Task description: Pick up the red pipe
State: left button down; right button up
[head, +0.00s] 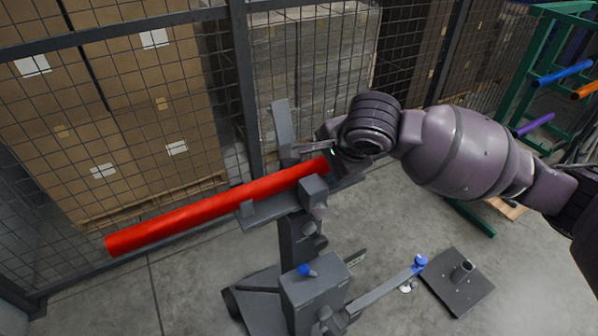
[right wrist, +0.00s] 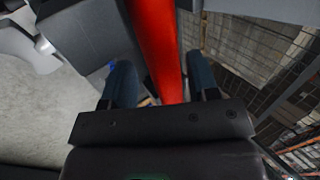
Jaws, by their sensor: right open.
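The red pipe (head: 215,209) lies slightly tilted across a grey stand (head: 265,212), its left end sticking out freely. My right gripper (head: 328,152) is at the pipe's right end in the head view, and that end is partly hidden by it. In the right wrist view the red pipe (right wrist: 158,45) runs between the two dark blue fingers of my right gripper (right wrist: 160,82). The fingers are apart, with a visible gap beside the pipe. My left gripper is in neither view.
A mesh fence (head: 240,90) stands behind the stand, with stacked cardboard boxes (head: 140,95) beyond it. A green rack (head: 530,75) with blue, orange and purple pipes is at the upper right. A dark base plate (head: 470,295) lies on the floor. Open floor shows at lower left.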

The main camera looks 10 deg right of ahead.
aim_at(325, 162)
jog(key=shift+x, duration=1.7)
jog(key=c, duration=0.9)
jog(key=shift+r, duration=0.1)
grip_shut()
